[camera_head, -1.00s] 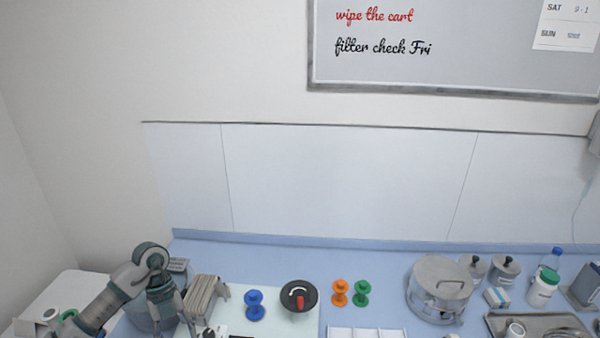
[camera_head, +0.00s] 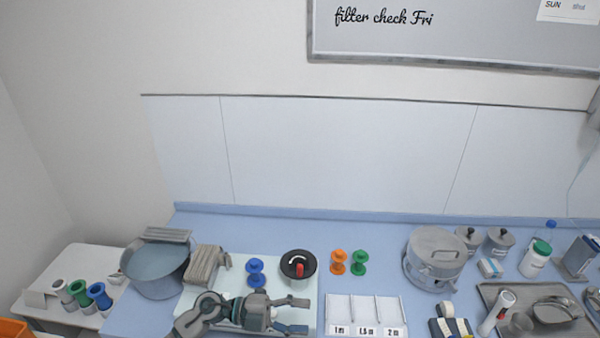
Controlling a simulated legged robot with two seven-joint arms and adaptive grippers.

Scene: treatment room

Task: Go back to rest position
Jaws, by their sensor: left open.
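My left gripper (camera_head: 296,314) shows at the bottom of the head view, low over the white board (camera_head: 228,277). Its two fingers point right and are spread apart, with nothing seen between them. My left arm (camera_head: 200,314) comes in from the lower left and covers part of the board's front. My right gripper is not in view.
A grey basin (camera_head: 158,268) stands left of the board. An orange spool (camera_head: 338,262) and a green spool (camera_head: 360,262) stand right of it. A labelled white tray (camera_head: 366,309) lies right of the gripper. A metal pot (camera_head: 435,258) and an instrument tray (camera_head: 490,293) are farther right.

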